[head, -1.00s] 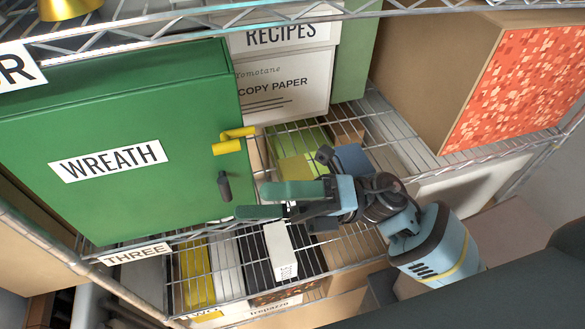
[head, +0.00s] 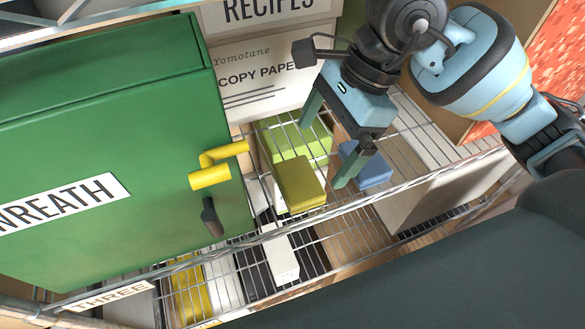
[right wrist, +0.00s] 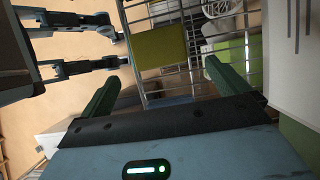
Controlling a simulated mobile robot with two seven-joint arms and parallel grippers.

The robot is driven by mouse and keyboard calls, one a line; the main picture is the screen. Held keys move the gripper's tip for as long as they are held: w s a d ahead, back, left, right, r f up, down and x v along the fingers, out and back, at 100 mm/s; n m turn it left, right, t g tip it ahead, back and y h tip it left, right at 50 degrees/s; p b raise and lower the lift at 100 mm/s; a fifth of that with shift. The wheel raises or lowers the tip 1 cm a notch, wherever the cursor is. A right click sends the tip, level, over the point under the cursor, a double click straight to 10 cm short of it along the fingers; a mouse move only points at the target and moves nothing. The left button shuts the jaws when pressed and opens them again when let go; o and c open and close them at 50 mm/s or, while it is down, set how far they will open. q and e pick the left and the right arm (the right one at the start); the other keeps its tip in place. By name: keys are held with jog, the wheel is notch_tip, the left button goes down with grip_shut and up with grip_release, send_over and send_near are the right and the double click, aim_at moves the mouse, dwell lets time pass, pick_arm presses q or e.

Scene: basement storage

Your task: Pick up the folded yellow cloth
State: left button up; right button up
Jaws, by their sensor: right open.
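The folded yellow cloth (head: 300,185) lies on the wire shelf, in front of a lime-green folded thing and left of a blue one. My right gripper (head: 322,155) is open and empty, with one finger toward the back and the other between the yellow cloth and the blue thing. In the right wrist view the yellow cloth (right wrist: 160,47) shows ahead of my two green fingertips (right wrist: 162,72), apart from them. What seems to be my left gripper (right wrist: 118,48) shows at the upper left there, its fingers apart; it is outside the head view.
The lime-green thing (head: 318,140) and the blue thing (head: 372,172) lie close by. A green WREATH box (head: 110,150) with yellow hook (head: 212,177) and dark hook (head: 211,217) stands left. A copy paper box (head: 265,80) stands behind. The shelf's front rail (head: 400,178) runs in front.

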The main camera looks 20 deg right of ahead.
aim_at(301, 178)
jog(key=shift+s+a+f, duration=0.2)
jog(key=shift+a+f, duration=0.05)
jog(key=shift+f, duration=0.25)
jog(key=shift+s+a+f, duration=0.2)
jog(key=shift+f, duration=0.25)
jog(key=shift+w+a+x, duration=0.15)
jog(key=shift+x, duration=1.25)
jog(key=shift+w+a+x, duration=0.1)
jog(key=shift+w+x, duration=0.05)
jog(key=shift+x, duration=1.25)
pick_arm(q)
jog(key=shift+s+r, duration=0.2)
jog(key=shift+s, duration=0.15)
pick_arm(e)
jog(key=shift+r, duration=0.1)
jog(key=shift+c, duration=0.4)
pick_arm(q)
jog(key=shift+s, duration=0.1)
pick_arm(e)
jog(key=c, duration=0.8)
pick_arm(q)
jog(key=shift+p, duration=0.3)
pick_arm(e)
jog(key=shift+r, duration=0.15)
